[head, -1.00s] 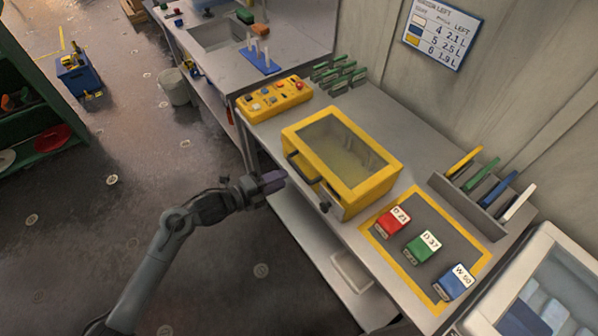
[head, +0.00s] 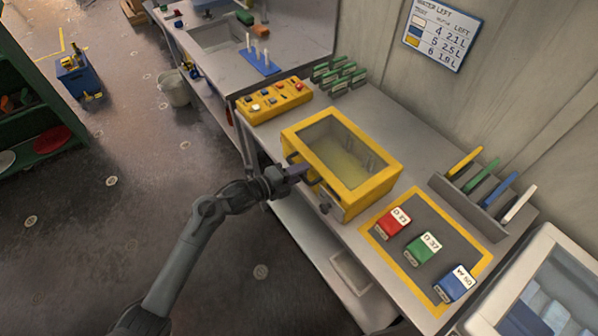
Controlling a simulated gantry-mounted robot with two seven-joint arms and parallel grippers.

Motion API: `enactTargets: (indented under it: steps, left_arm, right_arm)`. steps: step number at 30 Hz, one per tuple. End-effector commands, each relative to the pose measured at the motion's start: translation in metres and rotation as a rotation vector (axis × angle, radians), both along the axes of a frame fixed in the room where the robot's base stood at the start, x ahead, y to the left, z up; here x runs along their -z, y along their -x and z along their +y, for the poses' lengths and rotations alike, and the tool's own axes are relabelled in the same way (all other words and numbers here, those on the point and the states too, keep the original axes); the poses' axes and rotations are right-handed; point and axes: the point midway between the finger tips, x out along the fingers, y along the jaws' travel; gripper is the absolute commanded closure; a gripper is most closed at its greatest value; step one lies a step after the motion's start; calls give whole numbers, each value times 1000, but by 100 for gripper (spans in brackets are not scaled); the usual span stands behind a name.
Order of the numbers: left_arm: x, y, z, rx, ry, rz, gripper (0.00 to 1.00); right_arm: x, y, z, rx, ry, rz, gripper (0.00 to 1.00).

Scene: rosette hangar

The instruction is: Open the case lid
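The case (head: 368,203) is a yellow box with a dark see-through window in its lid (head: 310,130). It stands on the grey bench and its lid is shut. A dark handle is on its front side, partly covered by my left gripper. A dark knob (head: 325,208) sits lower on the same side. My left gripper (head: 297,171) is at the front side of the case, at the handle. I cannot tell whether it touches the handle or whether its fingers are open. My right gripper is not in view.
A yellow button panel (head: 272,101) stands left of the case. Red (head: 393,220), green (head: 423,246) and blue (head: 455,283) blocks stand on a yellow-bordered mat to its right. A rack (head: 468,207) with coloured plates is behind the mat. Floor in front is open.

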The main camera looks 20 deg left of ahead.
Motion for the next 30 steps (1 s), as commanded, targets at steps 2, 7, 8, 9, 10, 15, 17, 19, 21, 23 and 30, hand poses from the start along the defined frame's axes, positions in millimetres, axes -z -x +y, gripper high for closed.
enactTargets:
  steps: [2,7,8,9,10,15,17,19,21,23,30]
  left_arm:
    - [0,0,0,0,0,0,87]
    - [0,0,0,0,0,0,100]
    - [0,0,0,0,0,0,100]
    - [0,0,0,0,0,0,100]
    - [0,0,0,0,0,0,100]
    - [-2,0,0,0,-1,2,100]
    - [-4,0,0,0,-5,6,100]
    - [-9,0,0,0,-12,14,100]
    - [-15,-1,-1,2,-21,27,100]
    - [-23,-1,0,0,-33,44,100]
    - [-64,-7,-4,1,-109,151,100]
  right_arm:
    - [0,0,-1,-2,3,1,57]
    - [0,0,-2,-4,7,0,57]
    - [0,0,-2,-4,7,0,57]
    - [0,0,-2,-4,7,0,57]
    - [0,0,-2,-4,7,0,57]
    - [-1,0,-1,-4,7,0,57]
    - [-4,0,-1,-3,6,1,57]
    - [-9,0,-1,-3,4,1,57]
    - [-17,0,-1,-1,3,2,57]
    - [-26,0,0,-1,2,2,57]
    - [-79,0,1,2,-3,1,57]
